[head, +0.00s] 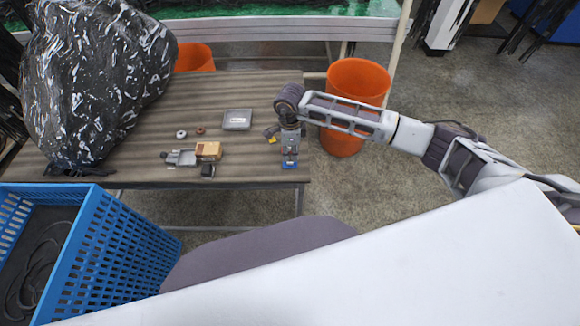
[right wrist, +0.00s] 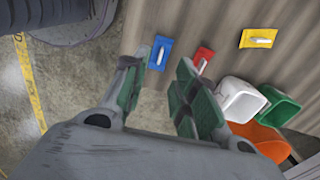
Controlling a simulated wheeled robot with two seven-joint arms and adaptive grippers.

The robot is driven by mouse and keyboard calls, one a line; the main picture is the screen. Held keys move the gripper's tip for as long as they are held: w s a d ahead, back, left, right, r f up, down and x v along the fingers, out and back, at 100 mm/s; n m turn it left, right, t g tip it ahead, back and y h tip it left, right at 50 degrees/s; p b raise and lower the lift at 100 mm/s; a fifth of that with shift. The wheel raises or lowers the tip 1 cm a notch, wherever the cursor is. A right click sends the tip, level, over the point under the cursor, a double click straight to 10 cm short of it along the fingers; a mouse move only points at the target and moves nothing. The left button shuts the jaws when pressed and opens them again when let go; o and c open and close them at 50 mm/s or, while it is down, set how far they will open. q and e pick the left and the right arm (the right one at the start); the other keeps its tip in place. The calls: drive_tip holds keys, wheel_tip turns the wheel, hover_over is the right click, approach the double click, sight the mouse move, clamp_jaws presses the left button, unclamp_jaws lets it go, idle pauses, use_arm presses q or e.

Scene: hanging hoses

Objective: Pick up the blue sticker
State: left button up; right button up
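The blue sticker (head: 289,165) lies flat near the front right edge of the wooden table (head: 225,100). It also shows in the right wrist view (right wrist: 159,52), with a small white object on it, at the table's edge. My right gripper (right wrist: 158,70) is open and empty, its two fingers apart on either side below the sticker in that view. In the head view the right gripper (head: 290,152) points down over the sticker and partly covers that spot. A red sticker (right wrist: 201,59) and a yellow sticker (right wrist: 259,38) lie nearby. My left gripper is not seen.
A black bag (head: 95,80) stands on the table's left. Small parts and a grey box (head: 237,119) lie mid-table. A blue crate (head: 120,250) is at the front left. An orange bucket (head: 356,82) stands on the floor right of the table, close to my right arm.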

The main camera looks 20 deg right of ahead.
sight(289, 163)
drive_tip(key=shift+f+b, duration=0.3)
drive_tip(key=shift+f, duration=0.65)
drive_tip(key=shift+a+f+b, duration=0.15)
drive_tip(key=shift+f+b, duration=0.4)
drive_tip(key=shift+f, duration=0.4)
drive_tip(key=shift+w+a+f+b, duration=0.1)
drive_tip(key=shift+f+b, duration=0.3)
drive_tip(key=shift+f, duration=0.3)
drive_tip(key=shift+f+b, duration=0.35)
drive_tip(key=shift+f, duration=0.4)
drive_tip(key=shift+c, duration=0.4)
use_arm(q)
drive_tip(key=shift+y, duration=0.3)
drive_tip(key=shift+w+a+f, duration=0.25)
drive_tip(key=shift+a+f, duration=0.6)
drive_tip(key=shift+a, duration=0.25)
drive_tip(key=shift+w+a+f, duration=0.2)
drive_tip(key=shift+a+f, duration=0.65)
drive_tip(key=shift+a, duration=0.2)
use_arm(e)
clamp_jaws()
